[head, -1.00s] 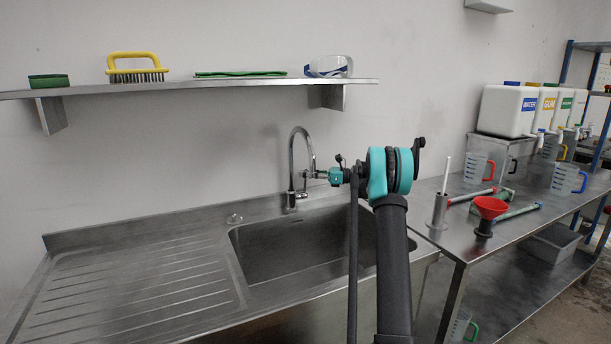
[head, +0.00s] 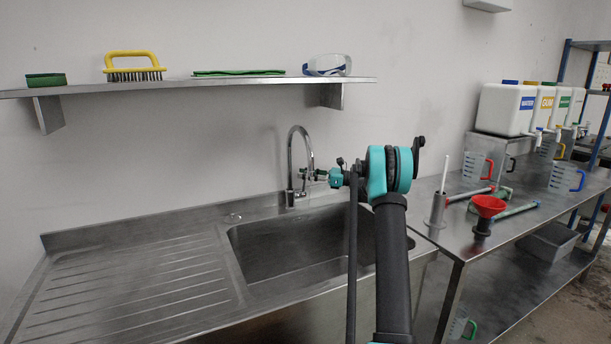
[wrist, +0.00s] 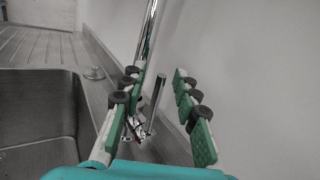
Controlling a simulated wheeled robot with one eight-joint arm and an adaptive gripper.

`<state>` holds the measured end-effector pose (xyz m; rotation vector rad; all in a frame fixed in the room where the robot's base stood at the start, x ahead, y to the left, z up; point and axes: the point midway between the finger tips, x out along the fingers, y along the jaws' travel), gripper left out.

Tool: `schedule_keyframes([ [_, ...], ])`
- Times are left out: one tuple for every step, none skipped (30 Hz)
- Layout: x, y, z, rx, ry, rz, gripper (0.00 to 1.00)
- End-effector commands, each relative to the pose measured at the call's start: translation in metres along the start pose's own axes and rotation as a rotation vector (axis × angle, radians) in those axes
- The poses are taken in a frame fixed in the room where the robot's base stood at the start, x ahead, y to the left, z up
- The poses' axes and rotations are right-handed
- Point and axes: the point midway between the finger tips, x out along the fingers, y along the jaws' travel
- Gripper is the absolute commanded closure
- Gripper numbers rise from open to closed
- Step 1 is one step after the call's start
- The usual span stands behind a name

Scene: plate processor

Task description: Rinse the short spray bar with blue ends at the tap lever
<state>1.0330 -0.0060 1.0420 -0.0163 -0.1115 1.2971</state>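The tap (head: 291,170) stands at the back of the sink, with a curved metal spout. A thin upright metal rod, seemingly the tap lever (wrist: 157,100), shows between my spread fingers in the wrist view. My gripper (wrist: 158,88) is open and empty beside the tap, its green-padded fingers apart on both sides of the rod. In the head view my gripper (head: 318,173) is small and partly hidden by my wrist. A faint pale line hangs under the spout, perhaps water. I cannot make out a short spray bar with blue ends.
The sink basin (head: 270,250) lies below my arm, with a ridged drainboard (head: 140,280) to its left. A bar with red ends (head: 470,195), a greenish bar (head: 516,210), a red funnel (head: 489,205) and jugs stand on the right table. A shelf (head: 200,87) hangs above.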

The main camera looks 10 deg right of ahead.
Motion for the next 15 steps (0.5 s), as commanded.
schedule_keyframes([
  [-0.003,0.0,0.0,0.0,0.0,-0.001,0.7],
  [-0.005,0.0,0.0,0.0,0.0,-0.001,0.7],
  [-0.009,-0.001,0.0,0.0,0.0,-0.002,0.7],
  [-0.012,-0.001,0.0,0.0,0.0,-0.002,0.7],
  [-0.017,-0.001,0.0,0.0,0.0,-0.002,0.7],
  [-0.024,-0.001,0.0,0.0,0.0,-0.003,0.7],
  [-0.03,-0.001,0.0,0.0,0.0,-0.003,0.7],
  [-0.036,-0.001,0.0,0.0,0.0,-0.004,0.7],
  [-0.044,-0.001,0.0,0.0,0.0,-0.003,0.7],
  [-0.051,-0.001,0.0,0.0,0.0,-0.003,0.7],
  [-0.058,-0.001,0.0,0.0,0.0,-0.004,0.7],
  [-0.065,-0.001,0.0,0.0,0.0,-0.003,0.7],
  [-0.072,-0.001,0.0,0.0,0.0,-0.003,0.7],
  [-0.078,-0.001,0.0,0.0,0.0,-0.003,0.7],
  [-0.085,-0.001,0.0,0.0,0.0,-0.003,0.7],
])
